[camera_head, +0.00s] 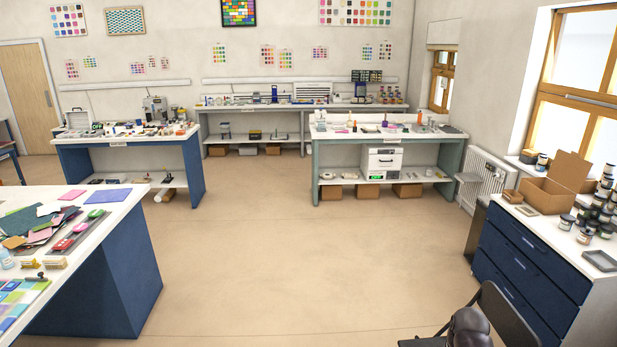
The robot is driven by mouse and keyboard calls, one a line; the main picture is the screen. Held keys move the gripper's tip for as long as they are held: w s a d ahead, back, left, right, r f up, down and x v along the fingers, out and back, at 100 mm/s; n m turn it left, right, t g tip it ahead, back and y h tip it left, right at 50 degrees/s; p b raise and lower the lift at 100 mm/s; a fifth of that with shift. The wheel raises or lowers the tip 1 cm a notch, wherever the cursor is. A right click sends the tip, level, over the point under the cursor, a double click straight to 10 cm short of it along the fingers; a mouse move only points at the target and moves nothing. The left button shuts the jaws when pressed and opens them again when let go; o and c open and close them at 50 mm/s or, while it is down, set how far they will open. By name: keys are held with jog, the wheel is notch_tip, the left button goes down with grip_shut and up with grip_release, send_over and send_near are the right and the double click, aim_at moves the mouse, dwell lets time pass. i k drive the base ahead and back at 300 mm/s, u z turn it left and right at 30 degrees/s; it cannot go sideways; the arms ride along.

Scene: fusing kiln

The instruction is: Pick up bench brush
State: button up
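I cannot make out the bench brush with certainty. A small tan block-like item (53,264) lies near the front of the white-topped table (130,207) at left, with a small dark item (36,278) beside it. Either is too small to name surely. Many small items crowd the far benches, also too small to tell apart. My gripper is not in view.
Open floor (265,240) fills the middle. Blue-legged bench (193,158) and green-legged bench (318,165) stand beyond. Blue drawer cabinet (525,270) with a cardboard box (545,195) stands right.

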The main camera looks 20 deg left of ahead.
aim_at(52, 262)
jog(key=u, duration=0.45)
jog(key=i, duration=0.75)
jog(key=u, duration=0.75)
jog(key=i, duration=0.75)
jog(key=u, duration=0.6)
jog(key=i, duration=0.95)
jog(key=u, duration=0.5)
jog(key=i, duration=1.2)
jog(key=u, duration=0.25)
